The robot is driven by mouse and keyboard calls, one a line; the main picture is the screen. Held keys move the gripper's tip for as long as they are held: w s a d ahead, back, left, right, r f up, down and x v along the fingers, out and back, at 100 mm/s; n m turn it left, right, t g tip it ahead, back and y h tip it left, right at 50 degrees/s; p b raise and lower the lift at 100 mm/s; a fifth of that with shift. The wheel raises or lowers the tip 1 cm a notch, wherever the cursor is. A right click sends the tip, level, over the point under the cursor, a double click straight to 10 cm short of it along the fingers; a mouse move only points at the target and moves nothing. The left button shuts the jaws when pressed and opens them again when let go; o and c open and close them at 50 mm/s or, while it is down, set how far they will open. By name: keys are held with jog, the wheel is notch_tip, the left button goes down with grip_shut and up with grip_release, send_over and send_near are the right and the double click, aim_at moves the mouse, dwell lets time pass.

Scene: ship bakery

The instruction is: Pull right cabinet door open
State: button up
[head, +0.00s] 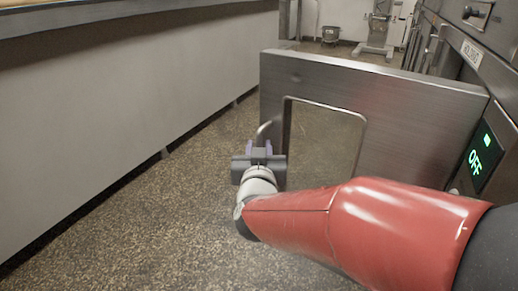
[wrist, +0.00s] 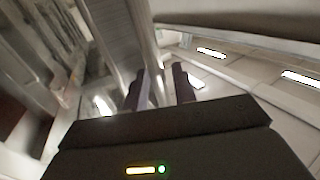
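The cabinet door (head: 395,120) is a brushed steel panel with a window. In the head view it stands swung out from the steel cabinet front at the right, well into the aisle. Its curved bar handle (head: 264,130) is near the door's free left edge. My gripper (head: 260,147) is at this handle, with its two fingers apart. In the wrist view the handle bar (wrist: 155,65) runs between the fingers of my gripper (wrist: 160,85), close to the left finger, with a small gap at the right finger. The gripper looks open around the bar.
A long pale counter (head: 110,110) runs along the left. Speckled floor (head: 140,215) lies clear between it and the door. A metal stand (head: 377,35) is at the far end.

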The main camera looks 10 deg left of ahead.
jog(key=shift+o, duration=0.3)
jog(key=shift+s, duration=0.1)
jog(key=s+d, duration=0.1)
jog(key=s, duration=0.6)
jog(key=shift+s+d+p, duration=0.2)
jog(key=shift+d+p, duration=0.05)
jog(key=shift+p, duration=0.15)
jog(key=shift+s, duration=0.15)
